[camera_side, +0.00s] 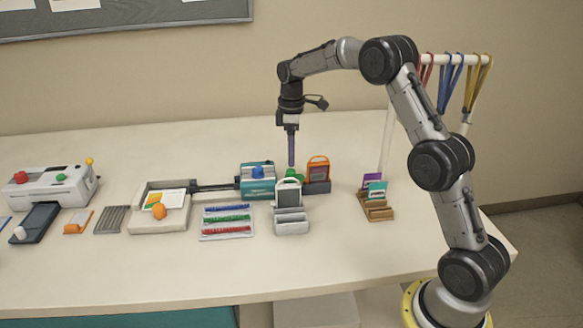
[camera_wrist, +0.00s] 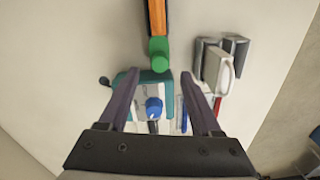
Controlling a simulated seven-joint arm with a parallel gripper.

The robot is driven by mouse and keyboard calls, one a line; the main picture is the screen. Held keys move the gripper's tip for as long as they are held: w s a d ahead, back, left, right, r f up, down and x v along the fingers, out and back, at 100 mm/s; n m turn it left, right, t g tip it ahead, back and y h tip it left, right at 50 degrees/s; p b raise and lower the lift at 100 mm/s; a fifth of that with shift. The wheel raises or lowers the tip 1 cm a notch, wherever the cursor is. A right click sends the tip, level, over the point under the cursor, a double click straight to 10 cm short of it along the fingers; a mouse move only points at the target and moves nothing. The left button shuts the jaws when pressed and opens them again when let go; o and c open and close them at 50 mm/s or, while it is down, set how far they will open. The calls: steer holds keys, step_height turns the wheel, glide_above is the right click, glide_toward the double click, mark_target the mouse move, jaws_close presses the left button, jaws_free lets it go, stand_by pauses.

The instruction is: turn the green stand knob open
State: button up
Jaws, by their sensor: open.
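The green stand knob (camera_side: 292,176) sits low between the teal machine and the stand with the orange badge holder (camera_side: 317,168). In the wrist view the green knob (camera_wrist: 159,54) shows at the upper middle, against the orange holder (camera_wrist: 157,16). My gripper (camera_side: 291,162) points down, its tips just above the knob in the side view. In the wrist view my gripper (camera_wrist: 161,74) is open and empty, with one finger left and one right of centre, and the knob just beyond the line between the tips. Any contact with the knob cannot be told.
A teal machine (camera_side: 258,188) with a blue knob (camera_side: 258,172) stands left of my gripper. A pale grey stand (camera_side: 291,222) with a white-framed holder is in front. A wooden card rack (camera_side: 377,208) stands right. The white table front is clear.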

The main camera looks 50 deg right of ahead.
mark_target(292, 171)
steer(key=shift+f, duration=2.65)
jaws_close()
